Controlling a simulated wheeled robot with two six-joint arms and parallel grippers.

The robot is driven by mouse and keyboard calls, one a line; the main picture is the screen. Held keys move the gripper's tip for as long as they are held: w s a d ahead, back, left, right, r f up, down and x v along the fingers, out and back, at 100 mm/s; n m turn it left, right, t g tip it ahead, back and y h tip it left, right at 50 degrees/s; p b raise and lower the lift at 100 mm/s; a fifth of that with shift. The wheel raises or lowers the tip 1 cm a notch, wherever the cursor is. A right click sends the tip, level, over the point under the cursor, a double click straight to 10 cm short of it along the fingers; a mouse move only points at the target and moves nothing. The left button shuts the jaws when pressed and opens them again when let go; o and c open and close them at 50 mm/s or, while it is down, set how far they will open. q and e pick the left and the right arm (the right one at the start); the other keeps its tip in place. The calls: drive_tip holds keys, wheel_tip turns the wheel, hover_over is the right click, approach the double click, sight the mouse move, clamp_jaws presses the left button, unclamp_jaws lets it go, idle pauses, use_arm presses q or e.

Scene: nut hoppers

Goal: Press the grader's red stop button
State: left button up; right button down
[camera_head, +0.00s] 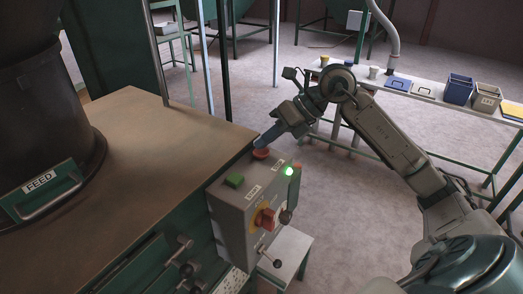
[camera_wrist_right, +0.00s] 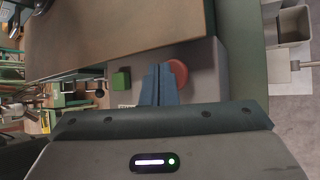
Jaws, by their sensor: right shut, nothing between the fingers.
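The red stop button (camera_head: 261,154) is a round mushroom cap on top of the grey control box (camera_head: 232,207). My right gripper (camera_head: 260,144) is shut and empty, its blue fingertips right at the red button. In the right wrist view, the shut fingers (camera_wrist_right: 160,70) lie just left of the red button (camera_wrist_right: 178,74) and overlap its edge in the picture. I cannot tell whether they touch it. A green button (camera_head: 234,180) sits on the same top face and also shows in the wrist view (camera_wrist_right: 121,80). My left gripper is not in view.
A lit green lamp (camera_head: 289,171) and a red rotary switch (camera_head: 265,218) on yellow are on the box. The brown worktop (camera_head: 150,150) adjoins it, with the dark FEED hopper (camera_head: 50,130) at left. A white bench (camera_head: 420,95) with bins stands behind my right arm.

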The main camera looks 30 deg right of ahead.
sight(267, 151)
drive_tip(key=shift+f, duration=0.15)
idle(0.5)
drive_tip(key=shift+f+b, duration=0.35)
drive_tip(key=shift+b, duration=0.2)
drive_tip(key=shift+r, duration=0.1)
drive_tip(key=shift+r+p, duration=0.3)
drive_tip(key=shift+r, duration=0.1)
wheel_tip(267, 151, up, 6)
drive_tip(key=p, duration=0.4)
drive_tip(key=shift+p, duration=0.3)
idle(0.4)
